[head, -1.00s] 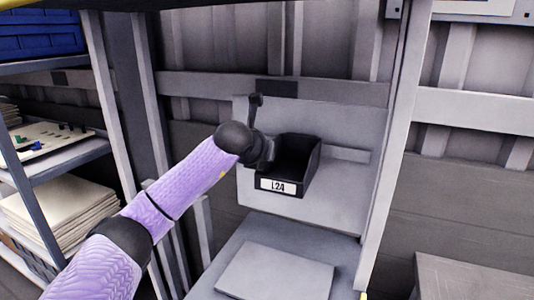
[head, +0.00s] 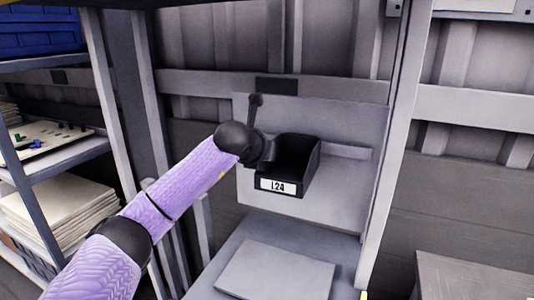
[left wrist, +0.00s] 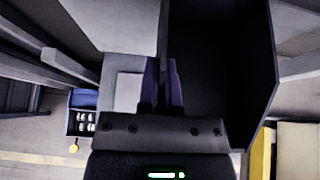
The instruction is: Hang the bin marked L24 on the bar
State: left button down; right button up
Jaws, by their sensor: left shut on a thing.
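The black bin marked L24 (head: 287,166) is upright in front of the grey back panel, its white label facing me. My left gripper (head: 266,152) is at the bin's left side and shut on its wall. In the left wrist view the gripper's fingers (left wrist: 162,82) close on the edge of the dark bin (left wrist: 222,70). The bar (head: 346,151) is a light horizontal strip on the panel, showing to the right of the bin. The bin and my gripper hide the rest of it, and I cannot tell whether the bin touches it. My right gripper is not in view.
A grey panel (head: 325,115) stands behind the bin, between grey uprights. A flat light plate (head: 275,272) lies on the grey surface below. On the left, a shelf rack holds a blue crate (head: 40,33) and stacked sheets (head: 58,208). A grey table (head: 470,278) is at lower right.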

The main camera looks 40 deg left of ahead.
pick_arm(q)
jog(key=shift+f, duration=0.3)
dwell(0.5)
jog(key=c, duration=0.7)
grip_release()
jog(key=shift+r, duration=0.1)
jog(key=b+v, duration=0.1)
jog(key=v, duration=0.9)
jog(key=shift+b, duration=0.4)
